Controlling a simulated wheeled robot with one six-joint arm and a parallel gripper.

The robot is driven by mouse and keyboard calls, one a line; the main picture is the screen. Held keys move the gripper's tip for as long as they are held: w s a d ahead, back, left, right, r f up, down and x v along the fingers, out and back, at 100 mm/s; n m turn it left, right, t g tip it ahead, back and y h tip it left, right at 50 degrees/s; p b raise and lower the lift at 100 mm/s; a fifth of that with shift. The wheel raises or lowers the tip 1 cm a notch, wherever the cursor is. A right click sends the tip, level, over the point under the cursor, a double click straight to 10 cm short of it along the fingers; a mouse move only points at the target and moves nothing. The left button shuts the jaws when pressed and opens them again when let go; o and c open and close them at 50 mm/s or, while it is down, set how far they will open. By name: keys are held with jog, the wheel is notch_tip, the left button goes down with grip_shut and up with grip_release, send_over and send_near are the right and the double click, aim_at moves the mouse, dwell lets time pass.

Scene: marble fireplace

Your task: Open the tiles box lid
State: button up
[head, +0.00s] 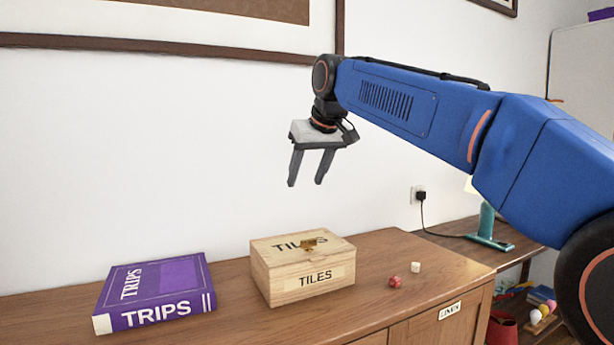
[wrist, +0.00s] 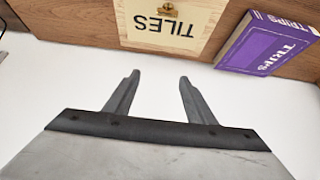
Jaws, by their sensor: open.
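The tiles box (head: 310,283) is a light wooden box marked TILES on its front and top. It stands on the brown cabinet top with its lid (head: 283,245) shut. In the wrist view the box (wrist: 200,33) is at the top, upside down, partly cut off by the frame. My gripper (head: 306,183) is open and empty, fingers pointing down, well above the box and apart from it. Its two fingers (wrist: 160,95) also show in the wrist view.
A purple TRIPS book (head: 155,290) lies left of the box. The white wall (head: 150,150) with a picture frame (head: 150,48) rises behind. A teal lamp (head: 488,225) stands farther right.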

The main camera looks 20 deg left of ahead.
jog(key=v, duration=1.7)
jog(key=shift+r, duration=0.15)
jog(key=shift+d, duration=0.15)
